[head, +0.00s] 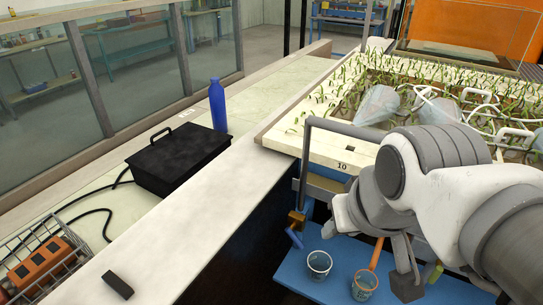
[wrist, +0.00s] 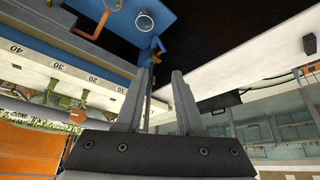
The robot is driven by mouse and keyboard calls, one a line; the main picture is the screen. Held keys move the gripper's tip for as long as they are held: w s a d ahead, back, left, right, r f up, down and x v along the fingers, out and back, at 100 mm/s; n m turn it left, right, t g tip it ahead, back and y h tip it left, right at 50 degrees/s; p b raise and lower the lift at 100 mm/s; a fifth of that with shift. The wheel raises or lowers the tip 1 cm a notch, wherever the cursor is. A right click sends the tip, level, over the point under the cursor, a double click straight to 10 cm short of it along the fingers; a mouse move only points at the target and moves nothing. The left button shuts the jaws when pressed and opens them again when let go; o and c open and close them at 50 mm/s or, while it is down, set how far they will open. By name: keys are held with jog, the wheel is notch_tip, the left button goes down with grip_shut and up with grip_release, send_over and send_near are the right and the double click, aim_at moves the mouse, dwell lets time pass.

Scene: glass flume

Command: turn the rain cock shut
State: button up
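The rain cock is a small brass body (head: 296,218) with a blue lever (head: 294,238), low on the grey pipe at the front corner of the seedling tray. The lever hangs tilted, its lower end to the right. In the wrist view the blue lever (wrist: 158,43) appears just beyond the fingertips. My gripper (wrist: 159,75) is open, with an empty gap between its fingers; the lever looks apart from both.
The seedling tray (head: 315,142) stands above and behind. A blue shelf (head: 335,258) below holds a clear cup (head: 319,264) and a second cup (head: 364,285). A pale ledge (head: 205,215) runs left, near a black box (head: 180,158) and a blue bottle (head: 218,108).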

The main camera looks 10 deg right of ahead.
jog(key=w+n+g+h, duration=0.1)
jog(key=w+n, duration=0.1)
jog(key=w, duration=0.5)
jog(key=n+g, duration=0.3)
jog(key=n, duration=0.4)
send_over(294, 236)
jog(key=s+a, duration=0.1)
jog(key=s, duration=0.1)
notch_tip(294, 236, down, 21)
jog(key=f, duration=0.5)
jog(key=w+d+f+b, duration=0.1)
jog(key=f, duration=0.5)
jog(key=w+f+b, duration=0.1)
jog(key=f, duration=0.4)
jog(key=shift+w+d+f, duration=0.1)
jog(key=shift+d+f, duration=0.05)
jog(key=shift+f, duration=0.1)
jog(key=shift+c, duration=0.3)
grip_shut()
